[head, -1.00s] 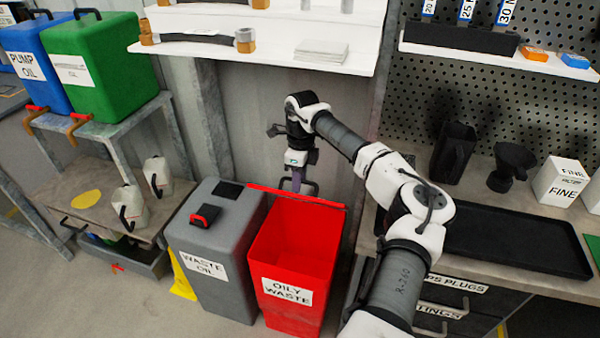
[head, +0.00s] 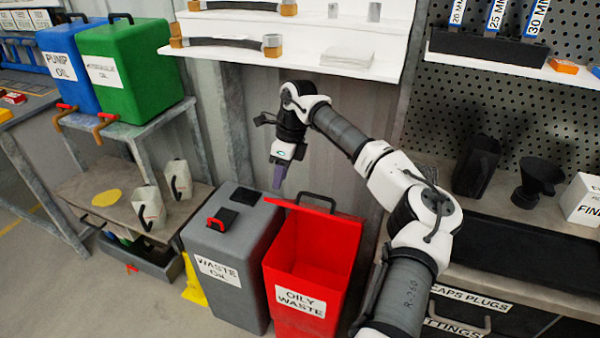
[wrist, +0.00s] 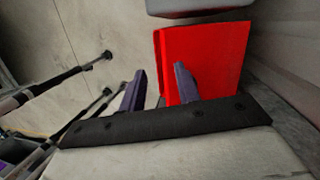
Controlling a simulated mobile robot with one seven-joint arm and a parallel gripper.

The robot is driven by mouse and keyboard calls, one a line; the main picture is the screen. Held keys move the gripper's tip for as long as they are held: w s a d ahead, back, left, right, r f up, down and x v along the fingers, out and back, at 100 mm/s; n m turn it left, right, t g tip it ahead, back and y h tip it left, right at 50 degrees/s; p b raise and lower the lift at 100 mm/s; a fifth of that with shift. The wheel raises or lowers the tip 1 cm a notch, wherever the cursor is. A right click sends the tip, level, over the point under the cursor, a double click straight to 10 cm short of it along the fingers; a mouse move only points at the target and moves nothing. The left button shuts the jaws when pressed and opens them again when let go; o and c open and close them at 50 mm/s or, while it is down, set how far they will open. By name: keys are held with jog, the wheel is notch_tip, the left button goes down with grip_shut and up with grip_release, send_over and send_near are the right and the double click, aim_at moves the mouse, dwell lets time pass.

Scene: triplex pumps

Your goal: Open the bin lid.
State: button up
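The red bin labelled "OILY WASTE" (head: 302,305) stands with its top open and its inside showing. Its red lid (head: 335,216) is raised at the back edge, seen nearly edge-on, with a dark handle (head: 317,198) above its edge. My gripper (head: 279,182) hangs above and left of that handle, apart from it. In the wrist view my gripper (wrist: 158,80) has its two purple fingers spread, with nothing between them. A red panel (wrist: 212,55) lies beyond the fingers there; I cannot tell whether it is lid or bin.
The grey "WASTE OIL" bin (head: 255,232) stands beside it at left, shut, with a red-and-black handle. A white shelf (head: 290,55) juts out above my gripper. A bench with a black tray (head: 520,240) is at right. White jugs (head: 150,208) stand on a low shelf at left.

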jog(key=shift+s+a, duration=0.25)
jog(key=shift+a, duration=0.8)
